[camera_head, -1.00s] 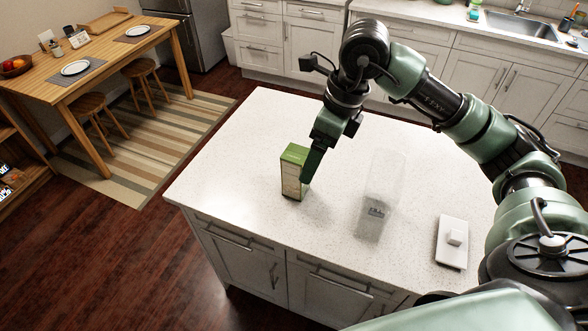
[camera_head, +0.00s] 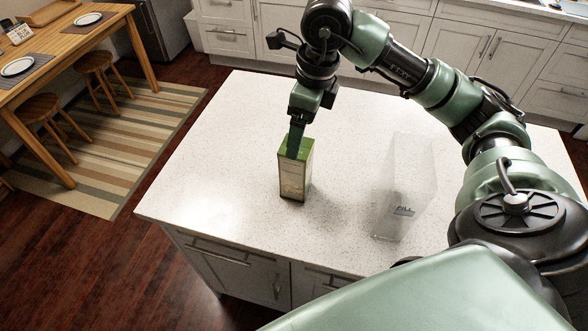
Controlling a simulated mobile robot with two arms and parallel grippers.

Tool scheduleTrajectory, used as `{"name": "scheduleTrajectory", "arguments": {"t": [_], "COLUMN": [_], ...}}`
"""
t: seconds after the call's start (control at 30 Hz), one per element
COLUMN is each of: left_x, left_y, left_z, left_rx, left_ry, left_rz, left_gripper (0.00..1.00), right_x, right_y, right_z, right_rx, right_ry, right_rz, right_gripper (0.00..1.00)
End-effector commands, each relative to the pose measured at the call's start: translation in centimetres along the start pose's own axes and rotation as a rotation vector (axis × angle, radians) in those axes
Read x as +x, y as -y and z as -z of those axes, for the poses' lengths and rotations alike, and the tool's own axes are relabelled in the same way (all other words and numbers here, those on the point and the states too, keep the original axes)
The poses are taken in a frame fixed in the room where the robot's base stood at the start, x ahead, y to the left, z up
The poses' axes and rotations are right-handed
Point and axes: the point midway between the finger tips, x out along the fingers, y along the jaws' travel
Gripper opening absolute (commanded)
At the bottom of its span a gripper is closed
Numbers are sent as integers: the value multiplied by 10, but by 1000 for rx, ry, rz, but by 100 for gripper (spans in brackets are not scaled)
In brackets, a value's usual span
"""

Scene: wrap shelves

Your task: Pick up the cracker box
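The cracker box (camera_head: 293,180), a green and cream upright carton, stands on the white speckled island counter (camera_head: 230,150), left of its middle. My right gripper (camera_head: 296,142) comes down from above, and its dark green finger overlaps the box's top. Only one finger shows clearly, so I cannot tell whether the gripper is open or shut, or whether it touches the box. My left gripper is not in view.
A clear, empty-looking container (camera_head: 407,190) with dark lettering stands on the counter to the right of the box. The counter left of the box is bare. Wooden stools (camera_head: 42,110) and a dining table (camera_head: 70,45) are at far left.

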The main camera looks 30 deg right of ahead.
Motion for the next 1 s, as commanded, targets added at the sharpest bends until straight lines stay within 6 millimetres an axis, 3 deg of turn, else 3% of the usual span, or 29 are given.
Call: {"name": "scheduleTrajectory", "arguments": {"t": [0.07, 0.33, 0.53, 0.7, 0.97, 1.0], "left_x": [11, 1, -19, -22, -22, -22], "left_y": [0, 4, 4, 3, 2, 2], "left_z": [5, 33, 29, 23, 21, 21], "left_rx": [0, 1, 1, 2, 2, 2], "left_ry": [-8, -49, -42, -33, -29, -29], "left_rz": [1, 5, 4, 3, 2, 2], "left_gripper": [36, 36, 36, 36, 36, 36], "right_x": [12, 36, 61, 84, 88, 88], "right_y": [0, -1, -2, -2, -1, -1], "right_z": [2, 1, -2, -2, -2, -2], "right_rx": [0, 1, 1, 1, 1, 1], "right_ry": [0, -3, -4, -1, 2, 2], "right_rz": [0, -3, -5, -2, 0, 0], "right_gripper": [85, 85, 85, 85, 85, 77]}}
